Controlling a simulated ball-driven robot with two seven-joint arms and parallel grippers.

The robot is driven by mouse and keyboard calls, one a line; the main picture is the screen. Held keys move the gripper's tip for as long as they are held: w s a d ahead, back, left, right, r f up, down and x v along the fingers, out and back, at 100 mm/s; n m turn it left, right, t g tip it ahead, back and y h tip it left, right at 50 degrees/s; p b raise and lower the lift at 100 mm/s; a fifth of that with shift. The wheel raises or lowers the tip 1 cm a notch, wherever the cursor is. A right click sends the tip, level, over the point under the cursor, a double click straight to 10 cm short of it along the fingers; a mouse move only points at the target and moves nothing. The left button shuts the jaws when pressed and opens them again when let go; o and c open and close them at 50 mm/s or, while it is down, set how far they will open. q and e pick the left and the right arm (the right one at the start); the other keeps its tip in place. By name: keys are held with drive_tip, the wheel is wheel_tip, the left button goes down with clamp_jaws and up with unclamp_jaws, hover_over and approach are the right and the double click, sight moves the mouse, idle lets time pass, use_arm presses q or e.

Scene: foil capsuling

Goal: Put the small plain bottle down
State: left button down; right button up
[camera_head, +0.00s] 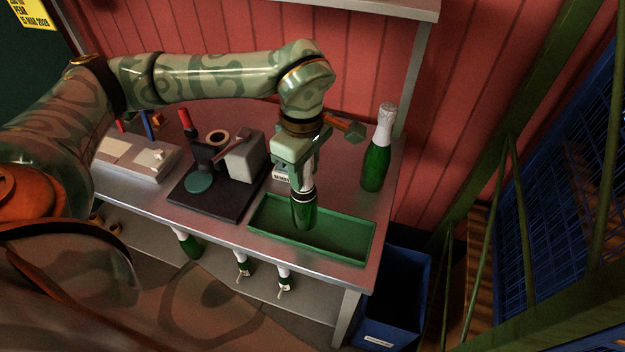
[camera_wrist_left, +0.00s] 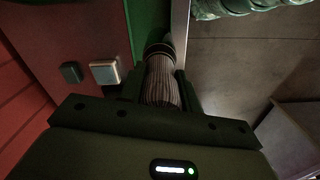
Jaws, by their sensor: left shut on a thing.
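A small green bottle (camera_head: 303,212) is upright at the left part of the green tray (camera_head: 350,245) on the metal bench. My left gripper (camera_head: 303,188) points down and is shut around the bottle's upper part. In the left wrist view the bottle's neck (camera_wrist_left: 162,85) sits between the fingers. I cannot tell whether the bottle's base touches the tray floor. My right gripper is not in view.
A tall foil-topped green bottle (camera_head: 377,160) stands right of the tray near the back. A black-based device (camera_head: 220,188) stands left of the tray. More bottles (camera_head: 284,280) are on the lower shelf. A blue bin (camera_head: 400,300) stands at the bench's right end.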

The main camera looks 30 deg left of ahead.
use_arm(q)
drive_tip(key=w+f, duration=0.2)
drive_tip(key=f, duration=0.1)
drive_tip(key=shift+w+f, duration=0.1)
drive_tip(key=shift+w, duration=0.25)
drive_tip(key=shift+f, duration=1.65)
drive_tip(key=c, duration=1)
unclamp_jaws()
wheel_tip(320, 180, up, 12)
